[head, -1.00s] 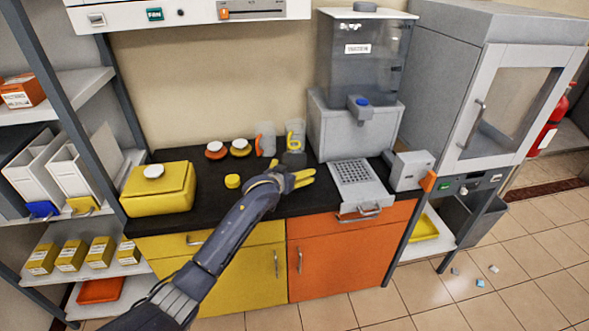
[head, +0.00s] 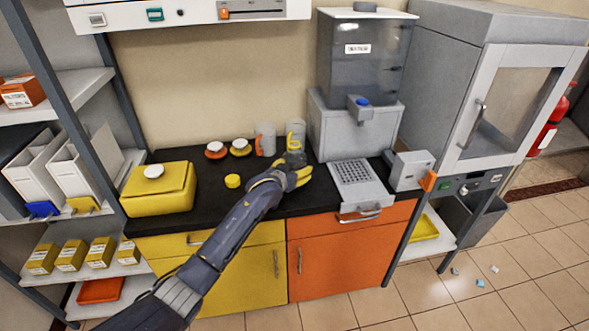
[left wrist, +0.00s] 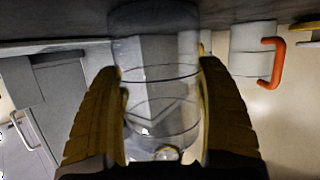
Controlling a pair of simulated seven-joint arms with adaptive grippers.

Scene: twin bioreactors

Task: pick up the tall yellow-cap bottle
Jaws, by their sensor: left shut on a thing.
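My left gripper (head: 298,178) is over the black counter, in front of two grey jugs. It also shows in the left wrist view (left wrist: 163,120), where its two yellow fingers are shut on a clear, see-through bottle (left wrist: 158,75), one on each side. A small yellowish part shows at the bottle's end low in that view, which looks like the yellow cap. The bottle's other end is by the dark counter surface; I cannot tell whether they touch. My right gripper is not in view.
An orange-handled jug (head: 265,140) and a yellow-handled jug (head: 297,130) stand close behind the gripper. The grey dispenser (head: 350,130) is to the right. A yellow disc (head: 233,181) and a yellow box (head: 160,195) lie left on the counter (head: 215,205).

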